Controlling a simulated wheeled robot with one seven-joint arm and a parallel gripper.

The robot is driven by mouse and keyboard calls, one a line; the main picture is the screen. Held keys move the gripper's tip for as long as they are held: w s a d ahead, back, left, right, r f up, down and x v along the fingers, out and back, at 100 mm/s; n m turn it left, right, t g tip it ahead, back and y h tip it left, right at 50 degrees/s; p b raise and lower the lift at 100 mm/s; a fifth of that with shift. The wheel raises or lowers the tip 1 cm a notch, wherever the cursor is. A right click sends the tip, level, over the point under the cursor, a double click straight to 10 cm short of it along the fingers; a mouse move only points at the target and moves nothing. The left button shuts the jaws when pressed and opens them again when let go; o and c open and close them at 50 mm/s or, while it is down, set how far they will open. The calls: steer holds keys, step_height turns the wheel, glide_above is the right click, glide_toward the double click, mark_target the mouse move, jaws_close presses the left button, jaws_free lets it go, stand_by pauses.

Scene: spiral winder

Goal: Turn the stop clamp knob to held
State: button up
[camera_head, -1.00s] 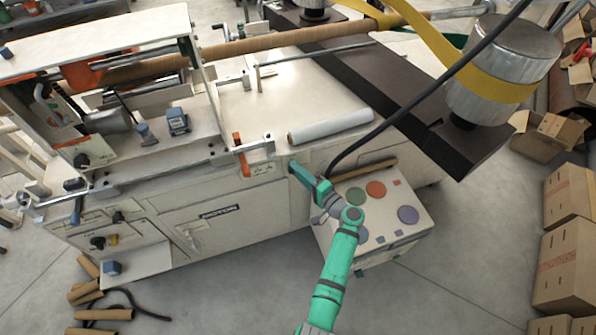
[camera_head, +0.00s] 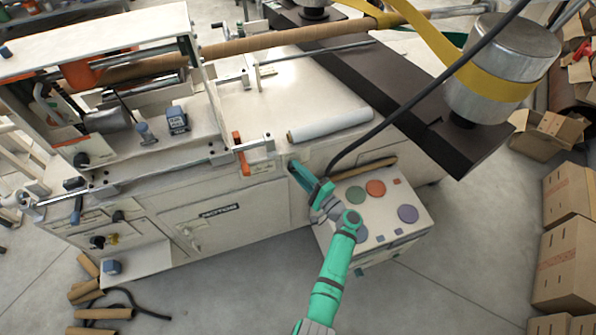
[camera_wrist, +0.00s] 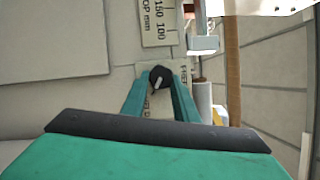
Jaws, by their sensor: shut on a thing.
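The stop clamp knob (camera_wrist: 160,77) is a small black knob with a pale pointer line, on a cream label plate (camera_wrist: 159,104) with partly hidden lettering. In the wrist view my gripper (camera_wrist: 160,88) has its two green fingers shut on the knob, one on each side. The pointer line slants toward the lower left in that view. In the head view my gripper (camera_head: 296,168) reaches the front face of the machine, below the white roll. The knob itself is hidden behind my gripper there.
A scale plate (camera_wrist: 157,22) and a metal bracket (camera_wrist: 202,42) sit just above the knob. A white roll (camera_head: 330,126) lies on the machine top. A box with coloured discs (camera_head: 376,205) stands below my arm. A black cable (camera_head: 400,112) passes close to my gripper.

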steer(key=shift+d, duration=0.1)
steer(key=o, duration=1.1)
steer(key=shift+c, duration=0.2)
steer(key=r+v, duration=0.1)
steer(key=v, duration=0.9)
steer(key=shift+s+d+f, duration=0.25)
steer(key=shift+s+f, duration=0.1)
steer(key=shift+f, duration=0.15)
